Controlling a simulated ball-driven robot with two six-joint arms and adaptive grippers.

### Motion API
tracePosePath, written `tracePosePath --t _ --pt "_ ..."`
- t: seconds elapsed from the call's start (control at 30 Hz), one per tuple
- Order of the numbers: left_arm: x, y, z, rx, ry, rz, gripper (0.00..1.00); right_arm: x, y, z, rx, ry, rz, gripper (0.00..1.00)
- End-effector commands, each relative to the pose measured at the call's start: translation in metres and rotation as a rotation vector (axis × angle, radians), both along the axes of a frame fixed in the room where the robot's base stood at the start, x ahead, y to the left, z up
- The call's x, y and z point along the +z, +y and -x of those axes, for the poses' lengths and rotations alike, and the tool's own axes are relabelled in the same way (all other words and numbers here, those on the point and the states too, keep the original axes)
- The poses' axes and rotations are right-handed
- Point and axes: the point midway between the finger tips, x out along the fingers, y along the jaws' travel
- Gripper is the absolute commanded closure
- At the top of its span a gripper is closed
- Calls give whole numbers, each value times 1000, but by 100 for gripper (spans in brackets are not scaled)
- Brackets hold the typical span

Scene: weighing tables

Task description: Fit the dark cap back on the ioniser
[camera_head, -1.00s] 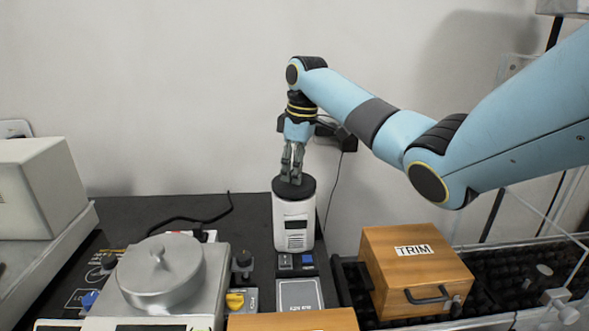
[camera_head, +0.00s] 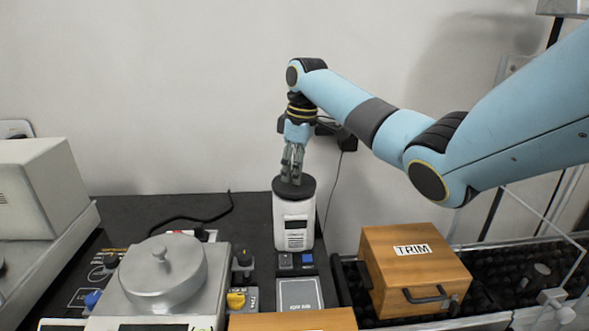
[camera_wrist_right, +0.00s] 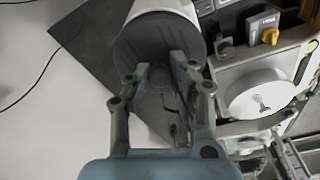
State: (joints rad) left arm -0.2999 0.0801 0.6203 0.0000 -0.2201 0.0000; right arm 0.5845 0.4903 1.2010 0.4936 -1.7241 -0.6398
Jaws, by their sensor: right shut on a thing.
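The ioniser (camera_head: 294,229) is a white upright unit with a dark display, standing at the back right of the dark table. The dark cap (camera_head: 311,187) sits on top of the ioniser, level as far as I can tell. My right gripper (camera_head: 291,180) points down from above and is shut on the cap's middle. In the right wrist view the gripper's fingers (camera_wrist_right: 163,75) close on the dark cap (camera_wrist_right: 150,38), with the white ioniser body (camera_wrist_right: 165,5) behind it. Whether the cap is fully seated is hard to tell. My left gripper is not in view.
A balance with a round silver lid (camera_head: 163,272) stands left of the ioniser, with a yellow knob (camera_head: 237,299) beside it. A wooden TRIM box (camera_head: 412,270) sits to the right. Another wooden box (camera_head: 300,319) is in front. A black cable (camera_head: 195,218) lies behind the balance.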

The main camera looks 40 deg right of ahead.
Motion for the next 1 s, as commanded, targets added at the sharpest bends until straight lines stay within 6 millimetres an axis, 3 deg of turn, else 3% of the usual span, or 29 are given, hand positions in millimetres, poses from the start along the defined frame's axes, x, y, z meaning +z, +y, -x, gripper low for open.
tracePosePath --t 0.87,0.9,1.0 --pt "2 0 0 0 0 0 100 -11 0 0 0 0 0 100" --pt "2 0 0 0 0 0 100 -11 0 0 0 0 0 77" --pt "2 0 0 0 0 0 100 -11 0 0 0 0 0 64"
